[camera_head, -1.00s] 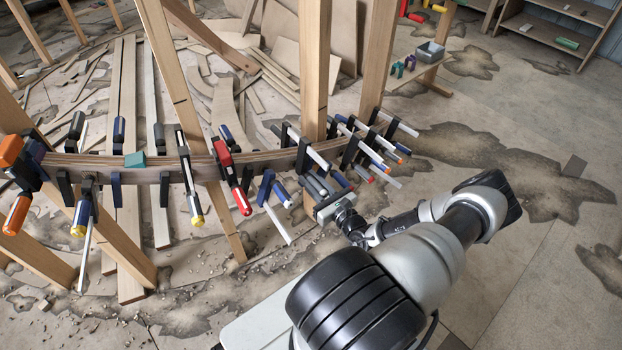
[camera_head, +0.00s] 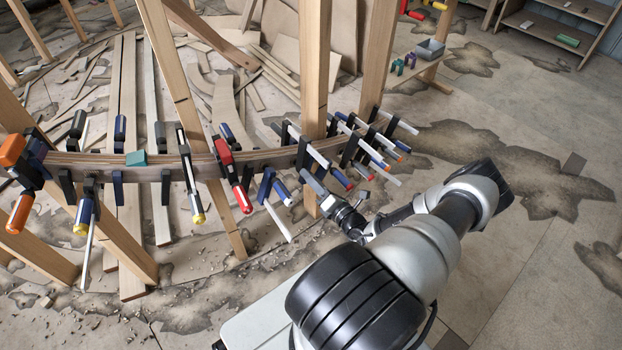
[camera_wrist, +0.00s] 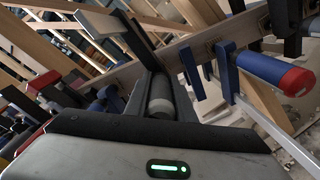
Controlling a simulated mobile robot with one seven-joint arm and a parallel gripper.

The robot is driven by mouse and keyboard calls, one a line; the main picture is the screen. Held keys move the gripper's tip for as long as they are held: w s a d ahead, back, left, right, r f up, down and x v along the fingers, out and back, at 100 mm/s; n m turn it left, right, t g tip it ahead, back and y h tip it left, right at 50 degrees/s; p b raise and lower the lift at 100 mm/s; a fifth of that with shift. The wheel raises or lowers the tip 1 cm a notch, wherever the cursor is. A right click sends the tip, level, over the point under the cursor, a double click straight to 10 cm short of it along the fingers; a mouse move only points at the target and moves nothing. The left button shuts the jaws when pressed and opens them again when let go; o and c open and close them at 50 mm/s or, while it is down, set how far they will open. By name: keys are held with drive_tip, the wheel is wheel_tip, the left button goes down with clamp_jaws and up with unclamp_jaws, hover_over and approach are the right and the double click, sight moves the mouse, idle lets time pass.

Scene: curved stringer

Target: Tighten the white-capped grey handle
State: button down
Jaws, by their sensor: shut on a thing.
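The grey handle (camera_wrist: 160,97) shows in the wrist view as a short grey cylinder with a paler near end. It lies between the dark fingers of my gripper (camera_wrist: 162,88), which is shut on it. In the head view my gripper (camera_head: 316,186) is at the curved wooden stringer (camera_head: 225,163), right of the middle of its clamp row. There my gripper hides the handle, so its white cap cannot be made out in that view.
A blue handle with a red end (camera_wrist: 275,75) is close on the right in the wrist view. Several clamps crowd the stringer on both sides of my gripper. Wooden posts (camera_head: 314,70) stand behind. The floor at right is open.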

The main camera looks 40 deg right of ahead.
drive_tip(key=shift+m, duration=1.7)
drive_tip(key=c, duration=1.5)
unclamp_jaws()
drive_tip(key=s+p, duration=0.2)
drive_tip(key=s, duration=1.5)
drive_tip(key=shift+s+a, duration=0.15)
drive_tip(key=shift+s, duration=0.1)
